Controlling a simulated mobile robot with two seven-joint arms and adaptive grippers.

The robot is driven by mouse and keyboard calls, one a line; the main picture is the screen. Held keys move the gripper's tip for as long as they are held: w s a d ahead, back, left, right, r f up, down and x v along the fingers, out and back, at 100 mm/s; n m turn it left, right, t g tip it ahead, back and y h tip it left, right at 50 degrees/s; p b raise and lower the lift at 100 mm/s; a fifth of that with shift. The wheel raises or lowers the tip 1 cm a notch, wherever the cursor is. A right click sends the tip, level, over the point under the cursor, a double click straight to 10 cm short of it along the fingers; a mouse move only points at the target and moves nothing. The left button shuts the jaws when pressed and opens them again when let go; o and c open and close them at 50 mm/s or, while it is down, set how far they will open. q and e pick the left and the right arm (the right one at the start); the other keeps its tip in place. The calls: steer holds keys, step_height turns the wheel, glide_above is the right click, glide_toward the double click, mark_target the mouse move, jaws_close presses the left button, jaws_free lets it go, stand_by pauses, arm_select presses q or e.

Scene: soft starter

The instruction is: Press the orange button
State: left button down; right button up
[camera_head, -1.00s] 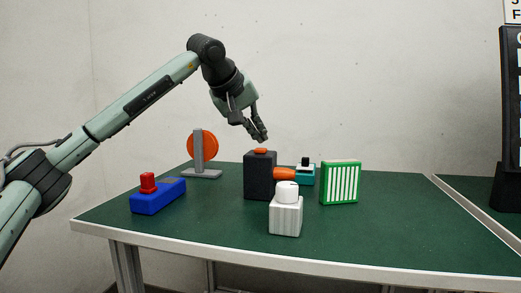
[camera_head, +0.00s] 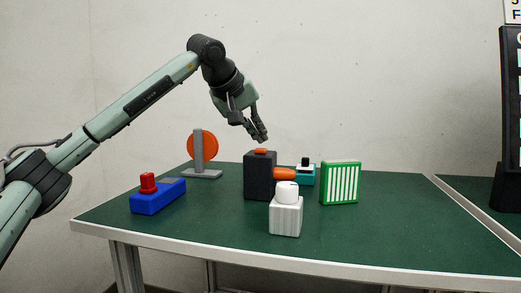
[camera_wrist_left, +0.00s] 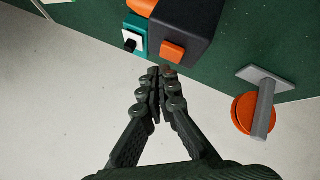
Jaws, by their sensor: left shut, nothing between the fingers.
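The orange button (camera_head: 261,151) sits on top of a black box (camera_head: 259,176) on the green table. In the left wrist view the orange button (camera_wrist_left: 172,52) is on the box face just beyond my fingertips. My left gripper (camera_head: 262,139) is shut and empty, pointing down a little above the button, with a small gap between them in the head view. It also shows in the left wrist view (camera_wrist_left: 160,72), its fingertips together. My right gripper is not in view.
Around the black box stand a white block with a round white top (camera_head: 286,215), an orange cylinder (camera_head: 284,174), a teal box with a black knob (camera_head: 304,175) and a green striped block (camera_head: 340,183). A blue box with a red button (camera_head: 158,197) and an orange disc on a grey stand (camera_head: 202,146) are left.

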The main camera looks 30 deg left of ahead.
mark_target(259, 149)
arm_select(q)
steer(key=shift+f, duration=0.15)
steer(key=shift+f, duration=0.25)
steer(key=shift+f, duration=0.5)
stand_by(0.5)
steer(key=shift+r, duration=0.1)
steer(key=shift+r+p, duration=0.75)
steer(key=shift+r, duration=0.05)
step_height(259, 149, up, 5)
steer(key=p, duration=0.5)
stand_by(0.9)
